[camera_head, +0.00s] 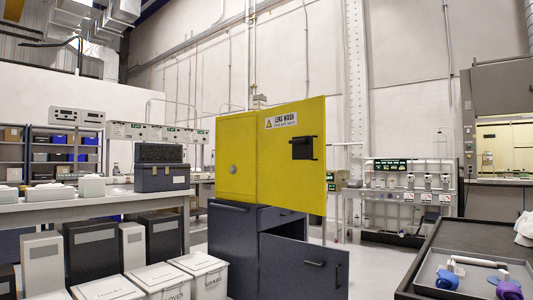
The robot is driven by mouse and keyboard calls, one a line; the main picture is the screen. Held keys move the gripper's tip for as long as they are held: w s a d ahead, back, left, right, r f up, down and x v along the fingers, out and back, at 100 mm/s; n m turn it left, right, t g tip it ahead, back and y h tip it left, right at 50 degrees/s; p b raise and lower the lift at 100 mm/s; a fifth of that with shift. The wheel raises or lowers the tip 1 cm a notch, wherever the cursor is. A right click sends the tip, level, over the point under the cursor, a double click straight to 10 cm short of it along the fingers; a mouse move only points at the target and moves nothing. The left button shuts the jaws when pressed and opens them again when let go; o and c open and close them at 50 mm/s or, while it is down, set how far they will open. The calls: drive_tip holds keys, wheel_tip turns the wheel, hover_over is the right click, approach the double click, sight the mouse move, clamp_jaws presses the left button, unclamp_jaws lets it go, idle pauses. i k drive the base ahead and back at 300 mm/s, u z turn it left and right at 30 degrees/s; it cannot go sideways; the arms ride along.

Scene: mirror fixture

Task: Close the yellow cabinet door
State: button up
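The yellow cabinet (236,150) stands in the middle of the view on a dark grey base cabinet (232,245). Its yellow door (290,180) is the larger panel on the right, with a "LENS WASH" warning label and a black handle (303,148) near its right edge. The door reaches right past the base cabinet and looks swung open; its exact angle is hard to tell. The cabinet's inside is hidden. My gripper is not in view.
A dark lower door (300,268) of the base stands out to the right. White bins (155,281) stand at front left beside a long bench (90,207). A dark table (478,237) with a grey tray (437,276) fills the lower right. Some floor shows between.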

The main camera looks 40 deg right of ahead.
sight(292, 175)
drive_tip(key=i, duration=1)
drive_tip(key=z, duration=1.7)
